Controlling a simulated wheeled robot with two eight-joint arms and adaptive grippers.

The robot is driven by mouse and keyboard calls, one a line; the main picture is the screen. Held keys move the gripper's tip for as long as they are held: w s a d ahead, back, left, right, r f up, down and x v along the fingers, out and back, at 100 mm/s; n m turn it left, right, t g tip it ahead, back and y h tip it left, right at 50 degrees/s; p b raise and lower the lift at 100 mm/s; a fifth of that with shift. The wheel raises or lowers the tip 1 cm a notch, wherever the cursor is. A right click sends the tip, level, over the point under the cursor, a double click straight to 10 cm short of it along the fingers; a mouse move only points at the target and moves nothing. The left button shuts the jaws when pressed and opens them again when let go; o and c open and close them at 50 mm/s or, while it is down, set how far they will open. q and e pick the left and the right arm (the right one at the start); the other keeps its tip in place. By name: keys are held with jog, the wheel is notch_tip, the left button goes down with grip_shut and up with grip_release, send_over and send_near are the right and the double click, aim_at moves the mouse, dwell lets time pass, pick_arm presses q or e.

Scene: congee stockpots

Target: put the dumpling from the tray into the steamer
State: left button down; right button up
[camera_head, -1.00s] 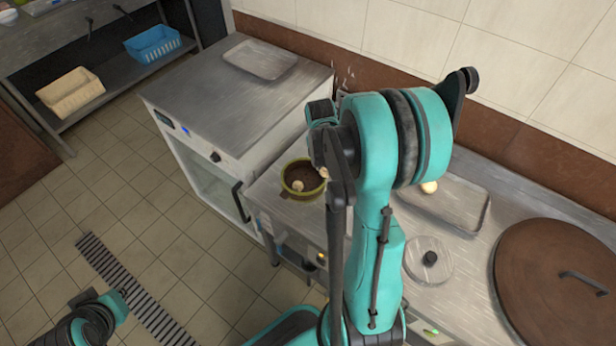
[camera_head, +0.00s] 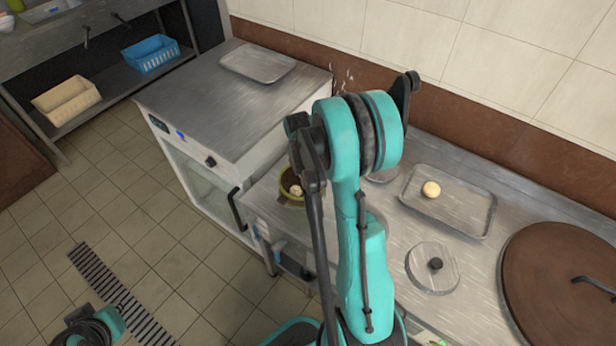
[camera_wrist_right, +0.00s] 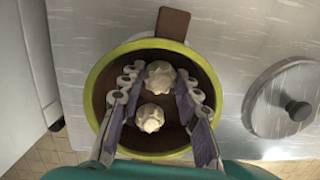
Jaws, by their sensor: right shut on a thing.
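The steamer is a round green-rimmed pot with a dark inside; it shows in the head view (camera_head: 289,203), partly behind my right arm, and in the right wrist view (camera_wrist_right: 97,78). My right gripper (camera_wrist_right: 159,76) is over it, its fingers on both sides of a pale dumpling (camera_wrist_right: 160,73) and shut on it. A second pale dumpling (camera_wrist_right: 150,118) shows lower, between the fingers' rear parts, inside the steamer outline. Another dumpling (camera_head: 431,189) lies on the metal tray (camera_head: 462,225). My left gripper (camera_head: 92,330) is low at the left, its fingers unclear.
A small knobbed lid (camera_head: 433,268) lies in front of the tray. A large brown lid (camera_head: 560,275) covers the right of the counter. An empty tray (camera_head: 258,62) sits on the cabinet at the back. A lid (camera_wrist_right: 290,100) lies right of the steamer in the wrist view.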

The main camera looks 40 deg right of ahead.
aim_at(304, 187)
jog(key=shift+f, duration=0.2)
jog(key=o, duration=0.9)
jog(key=shift+r, duration=0.1)
jog(key=shift+r, duration=0.2)
notch_tip(304, 187, up, 12)
jog(key=a+f+p, duration=0.1)
jog(key=a+p, duration=0.1)
jog(key=p, duration=0.3)
jog(key=shift+s+a+r+m+t+y, duration=0.3)
jog(key=shift+s+a+r+m+t, duration=1.25)
jog(key=shift+a+m, duration=1.85)
jog(key=shift+s+a+r+m+t+y, duration=0.3)
jog(key=shift+s+a+r+m+t, duration=0.4)
jog(key=shift+s+a+r+m, duration=1.8)
jog(key=shift+s+a+r+m+t+y, duration=0.3)
jog(key=shift+s+a+r+m+t, duration=0.85)
jog(key=shift+s+a+m, duration=2.2)
